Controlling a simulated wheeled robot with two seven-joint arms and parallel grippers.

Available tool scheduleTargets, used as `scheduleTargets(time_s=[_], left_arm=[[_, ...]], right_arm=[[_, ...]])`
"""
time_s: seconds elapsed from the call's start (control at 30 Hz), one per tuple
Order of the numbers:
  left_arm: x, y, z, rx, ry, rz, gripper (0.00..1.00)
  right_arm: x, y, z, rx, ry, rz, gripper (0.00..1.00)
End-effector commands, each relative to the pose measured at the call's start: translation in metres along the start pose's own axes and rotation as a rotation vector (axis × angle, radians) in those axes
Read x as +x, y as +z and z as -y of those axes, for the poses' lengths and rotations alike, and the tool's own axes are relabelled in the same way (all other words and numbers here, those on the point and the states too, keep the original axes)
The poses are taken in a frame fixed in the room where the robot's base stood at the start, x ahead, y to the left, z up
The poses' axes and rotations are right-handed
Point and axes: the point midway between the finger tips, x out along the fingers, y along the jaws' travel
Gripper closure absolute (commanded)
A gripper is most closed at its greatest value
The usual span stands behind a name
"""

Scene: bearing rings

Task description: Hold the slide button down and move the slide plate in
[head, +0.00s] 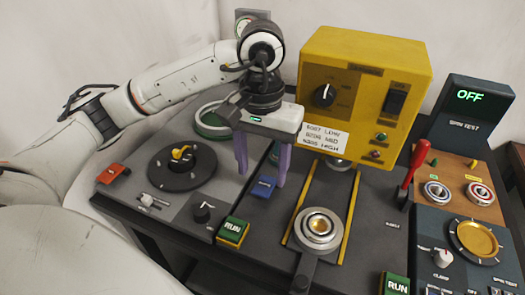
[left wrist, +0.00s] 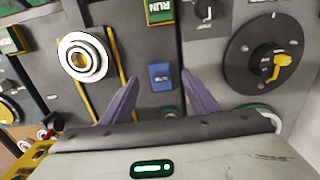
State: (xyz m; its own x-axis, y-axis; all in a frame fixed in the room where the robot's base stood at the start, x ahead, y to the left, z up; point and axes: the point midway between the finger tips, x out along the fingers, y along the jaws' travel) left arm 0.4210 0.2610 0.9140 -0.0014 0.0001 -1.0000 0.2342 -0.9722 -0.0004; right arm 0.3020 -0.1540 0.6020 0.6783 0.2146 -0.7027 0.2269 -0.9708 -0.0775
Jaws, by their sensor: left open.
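The blue slide button (head: 263,187) sits on the dark panel left of the slide track; its lettering is too small to read surely. It also shows in the left wrist view (left wrist: 161,77), between my finger tips. My left gripper (head: 261,178) points down over the button with its two purple fingers apart and nothing between them. I cannot tell whether it touches the button. The slide plate (head: 318,247) is at the near part of its yellow-edged track and carries a silver ring stack with a brass-coloured centre (head: 319,226). The stack also shows in the left wrist view (left wrist: 82,57).
A yellow press box (head: 350,70) stands behind the track. A green RUN button (head: 233,232) lies nearer than the blue button. A black dial disc (head: 180,166) is at left, a red lever (head: 411,175) at right. A green ring (head: 212,122) lies behind the dial.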

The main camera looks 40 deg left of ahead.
Motion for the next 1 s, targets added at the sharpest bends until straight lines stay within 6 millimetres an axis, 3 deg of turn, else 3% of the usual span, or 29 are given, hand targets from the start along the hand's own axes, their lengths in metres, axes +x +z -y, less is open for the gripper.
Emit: scheduleTargets(time_s=[0.23, 0.63, 0.9, 1.0], left_arm=[[0.033, 0.001, 0.0, 0.001, -0.001, 0.002, 0.45], [0.041, 0.0, 0.0, 0.0, 0.0, -0.001, 0.45], [0.041, 0.0, 0.0, 0.0, 0.0, -0.001, 0.89], [0.041, 0.0, 0.0, 0.0, 0.0, -0.001, 0.89]], right_arm=[[0.0, 0.0, -0.001, 0.001, 0.002, 0.0, 0.34], [0.0, 0.0, -0.002, 0.002, 0.004, 0.0, 0.34], [0.001, -0.001, -0.002, 0.002, 0.004, -0.001, 0.34], [0.001, -0.001, -0.002, 0.002, 0.005, -0.001, 0.34]])
